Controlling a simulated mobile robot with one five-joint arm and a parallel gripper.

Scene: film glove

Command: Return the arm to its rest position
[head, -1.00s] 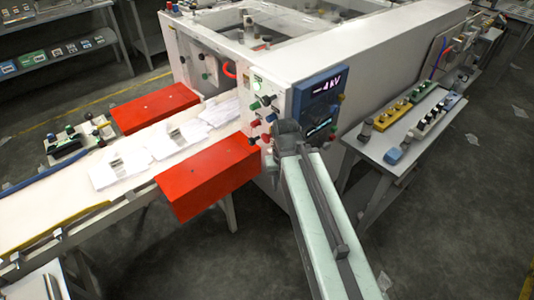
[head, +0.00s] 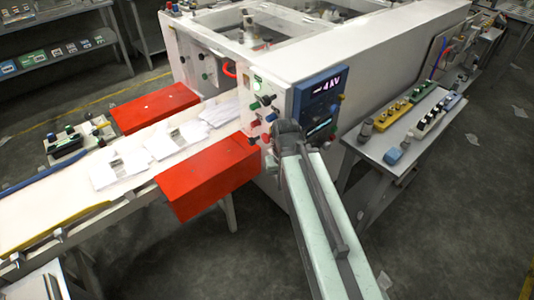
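My arm (head: 325,235) reaches up from the bottom of the head view toward the corner of a large white machine (head: 350,60). Its dark far end (head: 287,135) stands in front of the machine's control panel, just left of and below the blue display unit (head: 319,90). The fingertips cannot be made out, so I cannot tell whether my gripper is open or shut, or whether it touches a knob. The far end hides part of the panel. The display reads something like "4 kV".
A conveyor (head: 60,205) with white packets runs in at the left between two red blocks (head: 208,172). A side table (head: 400,135) with button boxes stands to the right. Grey floor (head: 450,220) is open at the lower right, with a few paper scraps.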

